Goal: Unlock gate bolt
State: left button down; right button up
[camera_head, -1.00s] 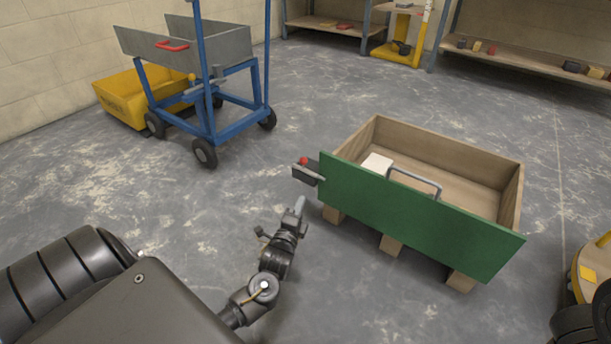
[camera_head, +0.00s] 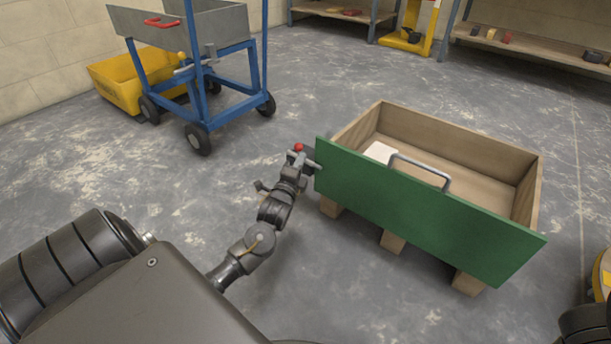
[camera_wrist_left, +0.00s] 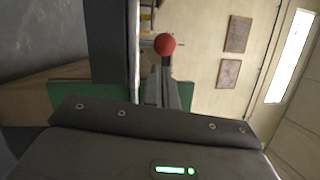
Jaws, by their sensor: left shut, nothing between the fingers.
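A wooden crate (camera_head: 530,195) on short wooden feet has a green front panel (camera_head: 420,212) with a grey handle. A bolt with a red ball knob (camera_head: 299,148) sits at the panel's left end. My left gripper (camera_head: 297,162) is shut and empty, close to the knob; whether it touches the bolt cannot be told. In the left wrist view the red knob (camera_wrist_left: 166,44) shows just beyond the fingers, beside a dark upright bar (camera_wrist_left: 108,45), with part of the green panel (camera_wrist_left: 68,92) behind. My right gripper is not in view.
A blue-framed cart (camera_head: 228,115) with a grey tray stands at the back left beside a yellow tub (camera_head: 112,88). Shelves (camera_head: 520,48) line the back wall. A white item (camera_head: 380,152) lies in the crate. The floor between cart and crate is clear.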

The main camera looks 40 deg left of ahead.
pick_arm(q)
jog(key=shift+w+a+r, duration=0.1)
jog(key=shift+w+a, duration=0.2)
jog(key=shift+a, duration=0.25)
jog(key=a+p, duration=0.3)
jog(key=a, duration=0.2)
jog(key=shift+s+a+p, duration=0.1)
jog(key=shift+p, duration=0.3)
